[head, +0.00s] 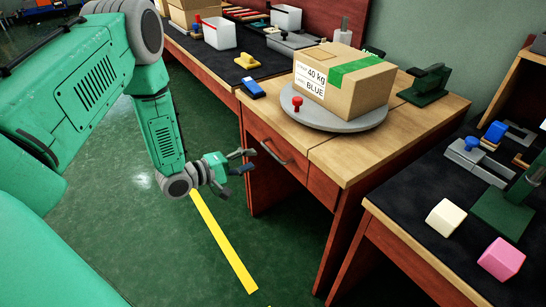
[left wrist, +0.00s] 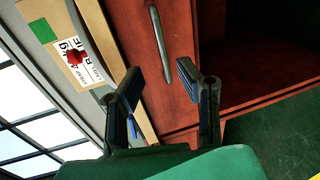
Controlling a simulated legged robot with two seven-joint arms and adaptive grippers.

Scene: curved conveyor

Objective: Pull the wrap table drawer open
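The wrap table (head: 440,110) has a light wood top and a red-brown drawer (head: 272,150) in its front. The drawer looks shut. Its grey bar handle (head: 273,153) shows in the head view. My left gripper (head: 248,160) is open and empty, just left of the handle. In the left wrist view, the handle (left wrist: 160,45) lies beyond the open fingertips (left wrist: 165,82), roughly between them in the picture, and no contact shows. My right gripper is in neither view.
A cardboard box (head: 342,82) labelled 40 kg BLUE sits on a grey turntable (head: 340,119) with a red knob (head: 297,102). A blue item (head: 252,88) lies near the table's left edge. A dark bench (head: 400,215) stands at right. Green floor (head: 160,240) is clear in front.

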